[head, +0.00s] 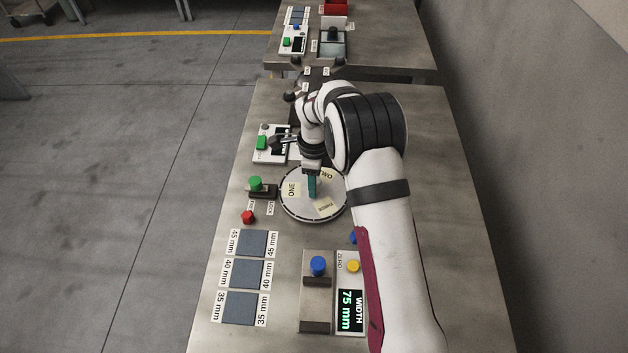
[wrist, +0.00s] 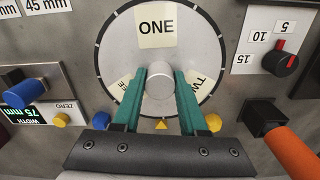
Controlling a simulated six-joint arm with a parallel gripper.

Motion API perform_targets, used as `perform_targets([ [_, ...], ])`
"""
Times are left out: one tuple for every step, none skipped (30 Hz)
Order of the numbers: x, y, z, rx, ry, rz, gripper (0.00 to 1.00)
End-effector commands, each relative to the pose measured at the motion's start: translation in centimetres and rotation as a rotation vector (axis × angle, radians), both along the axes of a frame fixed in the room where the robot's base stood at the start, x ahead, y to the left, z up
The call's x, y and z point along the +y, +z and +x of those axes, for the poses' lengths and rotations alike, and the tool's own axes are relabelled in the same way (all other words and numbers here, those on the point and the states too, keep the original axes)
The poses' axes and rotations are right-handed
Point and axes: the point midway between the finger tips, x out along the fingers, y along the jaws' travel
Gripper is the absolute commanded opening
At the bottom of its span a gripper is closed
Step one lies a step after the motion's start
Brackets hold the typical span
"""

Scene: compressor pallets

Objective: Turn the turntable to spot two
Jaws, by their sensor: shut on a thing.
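The turntable (head: 298,212) is a round pale disc with a dark rim on the metal bench. In the wrist view its disc (wrist: 118,45) shows the ONE label (wrist: 156,25) at the top, TWO (wrist: 197,82) at the lower right and THREE (wrist: 124,84) at the lower left, the last two partly covered by my fingers. A yellow triangle mark (wrist: 161,125) sits at the rim's bottom, between TWO and THREE. My gripper (head: 312,188) points down over the disc. Its teal fingers (wrist: 159,88) are shut on the grey centre knob (wrist: 159,78).
A green button (head: 255,183) and red button (head: 248,217) stand left of the turntable. Marked pads (head: 250,273) and a width gauge (head: 350,310) lie in front. In the wrist view, a black dial (wrist: 280,62) and an orange handle (wrist: 292,144) are at right.

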Motion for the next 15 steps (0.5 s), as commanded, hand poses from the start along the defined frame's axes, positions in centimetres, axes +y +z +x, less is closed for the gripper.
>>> perform_targets([
  [-0.04,0.07,0.06,-0.001,-0.040,0.000,0.00],
  [-0.04,0.07,0.06,-0.001,-0.069,0.000,0.00],
  [-0.04,0.07,0.06,-0.001,-0.107,0.000,0.00],
  [-0.04,0.07,0.06,-0.001,-0.136,0.000,0.00],
  [-0.04,0.07,0.06,-0.001,-0.164,0.000,0.00],
  [-0.05,0.06,0.05,-0.001,-0.202,0.000,0.00],
  [-0.05,0.06,0.05,-0.001,-0.230,0.000,0.00],
  [-0.05,0.06,0.05,-0.001,-0.259,0.000,0.00],
  [-0.05,0.06,0.05,-0.001,-0.297,0.000,0.00],
  [-0.05,0.06,0.05,-0.001,-0.325,0.000,0.00],
  [-0.05,0.06,0.05,-0.001,-0.354,0.000,0.00],
  [-0.05,0.06,0.05,-0.001,-0.392,0.000,0.00],
  [-0.05,0.06,0.05,-0.001,-0.420,0.000,0.00],
  [-0.06,0.06,0.05,-0.001,-0.449,0.000,0.00],
  [-0.06,0.06,0.05,-0.001,-0.487,0.000,0.00],
])
